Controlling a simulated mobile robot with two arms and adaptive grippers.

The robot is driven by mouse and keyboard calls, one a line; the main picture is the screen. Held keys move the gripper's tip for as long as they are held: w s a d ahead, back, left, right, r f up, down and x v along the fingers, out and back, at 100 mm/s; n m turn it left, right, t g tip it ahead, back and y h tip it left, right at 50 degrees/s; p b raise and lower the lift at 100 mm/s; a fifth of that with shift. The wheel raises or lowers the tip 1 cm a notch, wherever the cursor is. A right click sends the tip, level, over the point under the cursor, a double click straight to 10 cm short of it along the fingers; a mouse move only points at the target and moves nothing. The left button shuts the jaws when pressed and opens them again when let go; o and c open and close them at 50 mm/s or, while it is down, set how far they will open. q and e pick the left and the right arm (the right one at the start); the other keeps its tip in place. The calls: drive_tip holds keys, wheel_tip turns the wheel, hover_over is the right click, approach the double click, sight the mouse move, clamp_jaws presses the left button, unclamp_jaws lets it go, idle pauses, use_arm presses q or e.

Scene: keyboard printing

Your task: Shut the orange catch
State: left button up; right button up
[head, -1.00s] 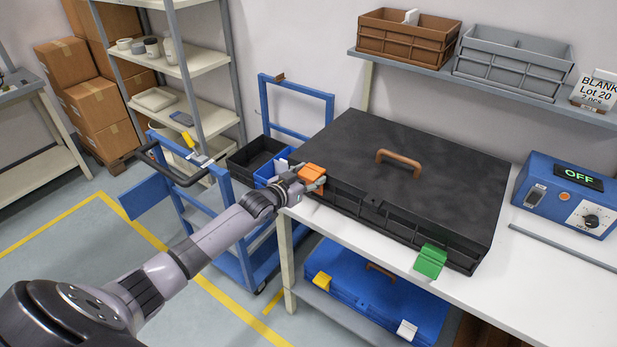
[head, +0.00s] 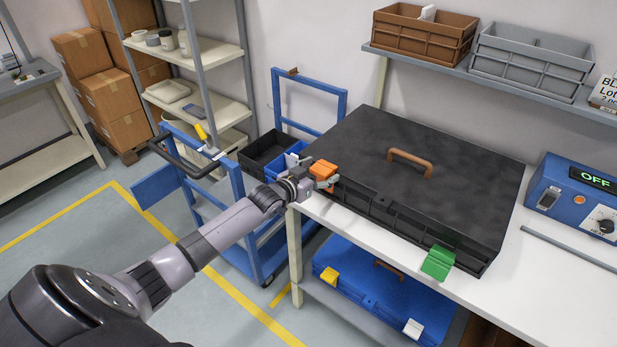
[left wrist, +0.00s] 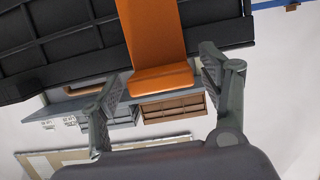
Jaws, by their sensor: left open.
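The orange catch (head: 323,168) is at the left front corner of a large black case (head: 365,150) lying closed on a white bench. My left gripper (head: 322,183) is at the catch, its fingers beside it. In the left wrist view the gripper (left wrist: 160,72) is open, and the orange catch (left wrist: 155,40) lies between and beyond its fingers. The catch's end reaches past the case's dark edge there. I cannot tell whether a finger touches it or whether it lies flush. My right gripper is not in view.
A green catch (head: 438,262) is at the case's right front. A blue case (head: 365,295) lies on the shelf below. A blue cart (head: 240,215) stands left of the bench. A blue control box (head: 575,197) reading OFF stands at right.

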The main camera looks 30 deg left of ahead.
use_arm(q)
drive_tip(key=d+v, duration=0.1)
drive_tip(key=v, duration=1)
drive_tip(key=shift+s+a, duration=0.2)
drive_tip(key=shift+a, duration=0.3)
